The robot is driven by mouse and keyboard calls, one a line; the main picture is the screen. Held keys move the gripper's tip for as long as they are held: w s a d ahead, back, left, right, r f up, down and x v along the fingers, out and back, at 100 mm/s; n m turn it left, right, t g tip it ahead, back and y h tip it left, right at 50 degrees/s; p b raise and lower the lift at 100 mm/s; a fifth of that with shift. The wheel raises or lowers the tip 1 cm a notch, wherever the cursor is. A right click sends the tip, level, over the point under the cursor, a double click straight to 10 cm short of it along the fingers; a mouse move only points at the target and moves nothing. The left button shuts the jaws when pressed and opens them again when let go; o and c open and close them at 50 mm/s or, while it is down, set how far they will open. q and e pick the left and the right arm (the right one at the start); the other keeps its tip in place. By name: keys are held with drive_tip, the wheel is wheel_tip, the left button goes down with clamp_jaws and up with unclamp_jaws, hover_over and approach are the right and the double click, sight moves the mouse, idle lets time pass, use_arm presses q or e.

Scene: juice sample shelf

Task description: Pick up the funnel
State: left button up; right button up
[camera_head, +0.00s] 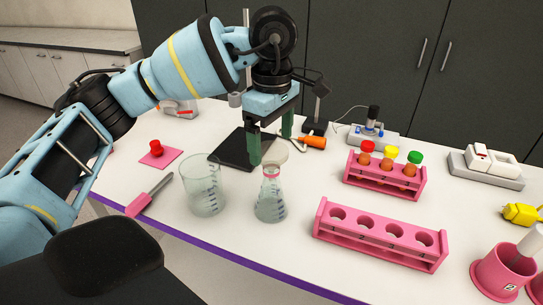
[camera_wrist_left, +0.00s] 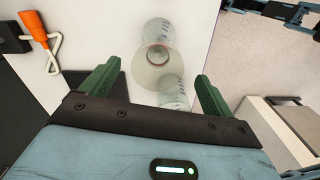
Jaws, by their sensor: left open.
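The funnel (camera_head: 274,153) is a pale, translucent cone on the neck of a conical glass flask (camera_head: 270,205), which stands upright on the white table. My left gripper (camera_head: 269,147) points down, its green fingers apart, near the funnel's rim; one finger overlaps the rim in the head view. In the left wrist view the funnel (camera_wrist_left: 155,57) shows as a round disc just beyond and between the open fingertips (camera_wrist_left: 155,74). The flask (camera_wrist_left: 158,31) lies behind it in that view. I cannot tell whether a finger touches the funnel. My right gripper is not in view.
A glass beaker (camera_head: 204,188) stands close left of the flask. Pink racks (camera_head: 380,236) stand to the right, the rear one (camera_head: 385,178) holding capped tubes. The purple table edge (camera_head: 250,265) is in front.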

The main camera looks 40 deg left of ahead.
sight(271, 150)
use_arm(q)
drive_tip(key=shift+w+a+f, duration=0.1)
drive_tip(key=shift+a+f, duration=0.05)
drive_tip(key=shift+f, duration=1.2)
drive_tip(key=shift+a+f, duration=0.1)
drive_tip(key=shift+f, duration=1.25)
drive_tip(key=c, duration=1.1)
